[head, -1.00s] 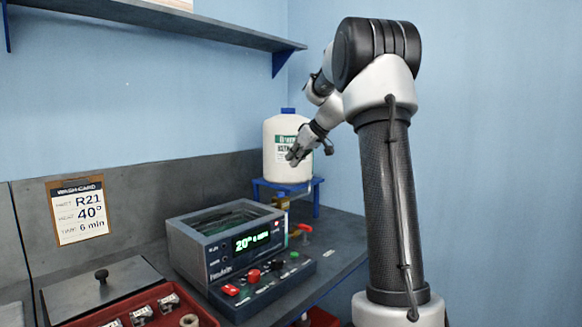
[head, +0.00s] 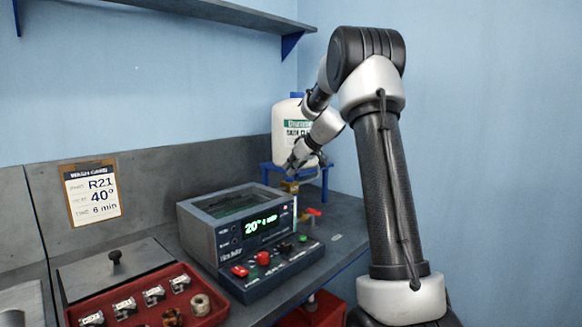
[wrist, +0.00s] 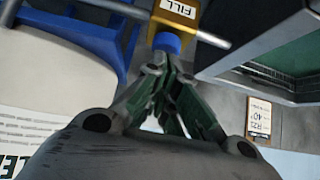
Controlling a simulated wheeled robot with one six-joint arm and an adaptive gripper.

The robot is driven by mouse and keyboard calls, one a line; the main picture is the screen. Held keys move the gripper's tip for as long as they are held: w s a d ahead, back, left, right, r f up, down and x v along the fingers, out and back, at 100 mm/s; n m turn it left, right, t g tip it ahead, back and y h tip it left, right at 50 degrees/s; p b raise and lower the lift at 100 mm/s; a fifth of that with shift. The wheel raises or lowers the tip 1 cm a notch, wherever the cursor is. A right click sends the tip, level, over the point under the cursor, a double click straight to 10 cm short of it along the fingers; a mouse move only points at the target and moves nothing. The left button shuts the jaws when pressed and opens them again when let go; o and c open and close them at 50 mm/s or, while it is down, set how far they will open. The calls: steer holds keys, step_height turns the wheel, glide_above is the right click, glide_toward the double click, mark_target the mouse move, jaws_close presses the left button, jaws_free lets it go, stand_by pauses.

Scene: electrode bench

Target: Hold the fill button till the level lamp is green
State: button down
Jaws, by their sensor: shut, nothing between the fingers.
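The yellow fill block (wrist: 178,10), labelled FILL, shows at the top of the wrist view with its blue button (wrist: 167,42) facing my gripper. In the head view the block (head: 290,187) sits at the back right corner of the bath. My gripper (wrist: 160,72) is shut and empty, its fingertips right at the blue button; I cannot tell whether they touch it. In the head view my gripper (head: 290,171) is just above the block. A small red light (head: 285,208) glows on the bath's front; whether it is the level lamp is unclear.
The bath (head: 205,237) has a display and a front panel with red, black and green knobs. A white bottle (head: 291,112) stands on a blue stand (head: 268,168) behind. A red tray of parts (head: 70,312) is front left. A wash card (head: 92,192) hangs on the wall.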

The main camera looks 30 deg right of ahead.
steer(key=shift+s+f, duration=0.15)
steer(key=shift+f, duration=1.25)
stand_by(0.9)
stand_by(2.4)
step_height(320, 180, up, 5)
steer(key=shift+a+f, duration=0.1)
steer(key=v, duration=1)
stand_by(0.7)
